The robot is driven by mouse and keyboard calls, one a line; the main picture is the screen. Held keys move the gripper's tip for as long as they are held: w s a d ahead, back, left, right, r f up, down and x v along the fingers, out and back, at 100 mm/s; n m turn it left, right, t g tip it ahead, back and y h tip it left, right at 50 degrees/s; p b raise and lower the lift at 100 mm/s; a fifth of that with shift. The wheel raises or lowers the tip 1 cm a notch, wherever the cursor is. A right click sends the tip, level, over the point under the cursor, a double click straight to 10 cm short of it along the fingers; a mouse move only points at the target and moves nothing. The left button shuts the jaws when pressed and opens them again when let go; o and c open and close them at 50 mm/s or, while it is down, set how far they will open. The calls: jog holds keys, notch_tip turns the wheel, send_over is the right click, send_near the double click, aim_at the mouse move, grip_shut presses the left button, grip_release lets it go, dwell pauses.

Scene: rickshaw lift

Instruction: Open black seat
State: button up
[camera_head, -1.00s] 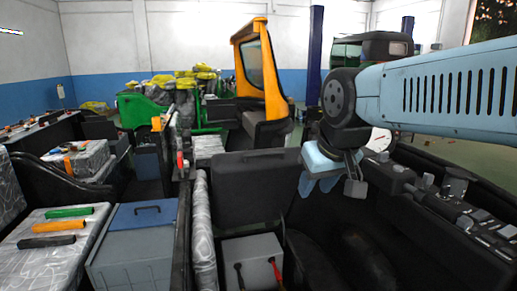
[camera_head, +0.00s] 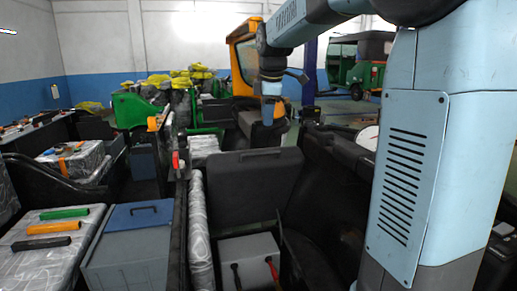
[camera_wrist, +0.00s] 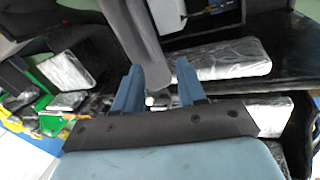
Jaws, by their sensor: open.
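The black seat (camera_head: 255,185) is a dark panel with a handle-like strip along its top edge. It stands raised and leaning back behind a grey box (camera_head: 250,258) with a red and a black cable. My gripper (camera_head: 268,118) is above the seat's top right part in the head view, with a visible gap below it. In the wrist view my gripper (camera_wrist: 158,85) has its two blue fingers apart. A dark grey bar (camera_wrist: 138,45) runs down toward the gap between them; I cannot tell whether it is the seat or touches a finger.
A wrapped grey roll (camera_head: 199,220) stands left of the seat. A grey-blue box (camera_head: 130,250) and a wrapped seat with tools (camera_head: 50,235) are farther left. An orange cab frame (camera_head: 245,60) is behind. A dashboard with a gauge (camera_head: 367,137) lies right.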

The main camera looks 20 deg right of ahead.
jog(key=w+f+n, duration=0.2)
jog(key=w+f, duration=0.6)
jog(key=f, duration=0.5)
jog(key=shift+f, duration=0.4)
jog(key=shift+d, duration=0.1)
grip_shut()
dwell(0.4)
